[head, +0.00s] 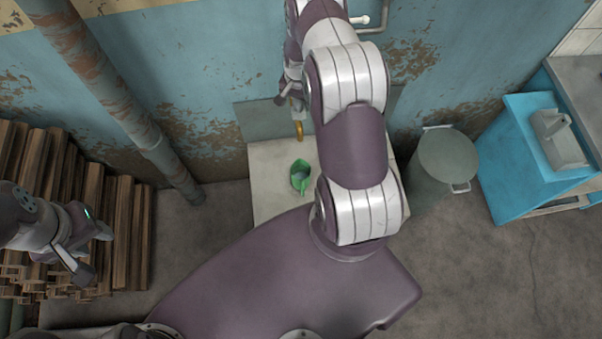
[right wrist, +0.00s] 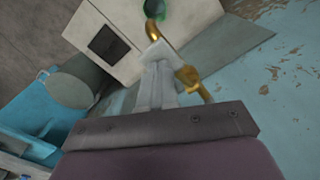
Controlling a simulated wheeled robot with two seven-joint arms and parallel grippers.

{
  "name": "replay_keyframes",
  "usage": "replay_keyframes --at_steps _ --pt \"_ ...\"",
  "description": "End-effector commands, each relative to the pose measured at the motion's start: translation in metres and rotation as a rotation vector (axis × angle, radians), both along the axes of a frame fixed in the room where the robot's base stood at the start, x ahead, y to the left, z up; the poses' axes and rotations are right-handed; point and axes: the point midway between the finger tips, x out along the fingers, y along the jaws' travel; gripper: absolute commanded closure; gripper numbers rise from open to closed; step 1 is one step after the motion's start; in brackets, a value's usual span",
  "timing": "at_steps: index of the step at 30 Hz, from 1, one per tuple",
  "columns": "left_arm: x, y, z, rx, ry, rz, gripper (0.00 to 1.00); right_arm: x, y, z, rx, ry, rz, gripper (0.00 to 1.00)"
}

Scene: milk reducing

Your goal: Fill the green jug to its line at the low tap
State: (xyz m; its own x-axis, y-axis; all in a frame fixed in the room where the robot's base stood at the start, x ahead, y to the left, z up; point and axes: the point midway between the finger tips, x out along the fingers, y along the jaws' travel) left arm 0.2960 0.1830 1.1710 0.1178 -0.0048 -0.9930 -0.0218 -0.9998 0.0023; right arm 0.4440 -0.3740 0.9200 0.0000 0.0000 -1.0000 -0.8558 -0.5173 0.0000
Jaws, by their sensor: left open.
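The green jug (head: 300,168) stands upright on a pale sink block (head: 268,160), below the brass tap (head: 299,131). A grey-blue surface shows inside the jug; its line and the exact level cannot be made out. In the right wrist view, part of the jug (right wrist: 158,8) shows at the top edge, past the curved tap spout (right wrist: 153,30). My right gripper (right wrist: 160,50) is at the tap, its two fingers close together in front of the brass and hiding part of it. My left gripper (head: 95,250) is open and empty at the far left, away from the jug.
A grey lidded bin (head: 447,158) stands right of the sink block, then a blue cabinet (head: 522,150). Stacked timber (head: 128,235) and a rusty pipe (head: 140,125) are on the left. My right arm crosses above the block's right part. Floor is clear between the timber and the block.

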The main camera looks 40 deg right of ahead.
Motion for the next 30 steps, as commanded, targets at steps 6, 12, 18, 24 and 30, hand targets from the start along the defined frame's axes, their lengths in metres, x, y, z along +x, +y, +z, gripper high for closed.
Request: replay_keyframes --at_steps 6,12,18,24,30 --pt "0.000 0.000 -0.005 0.000 0.000 0.000 0.57 0.000 0.000 -0.006 0.000 0.000 0.000 1.00" --pt "0.000 0.000 -0.011 0.000 0.000 0.000 0.57 0.000 0.000 -0.012 0.000 0.000 0.000 1.00" --pt "0.000 0.000 -0.016 0.000 0.000 0.000 0.57 0.000 0.000 -0.018 0.000 0.000 0.000 1.00" --pt "0.000 0.000 -0.021 0.000 0.000 0.000 0.57 0.000 0.000 -0.024 0.000 0.000 0.000 1.00" --pt "0.000 0.000 -0.026 0.000 0.000 0.000 0.57 0.000 0.000 -0.030 0.000 -0.001 0.000 1.00"
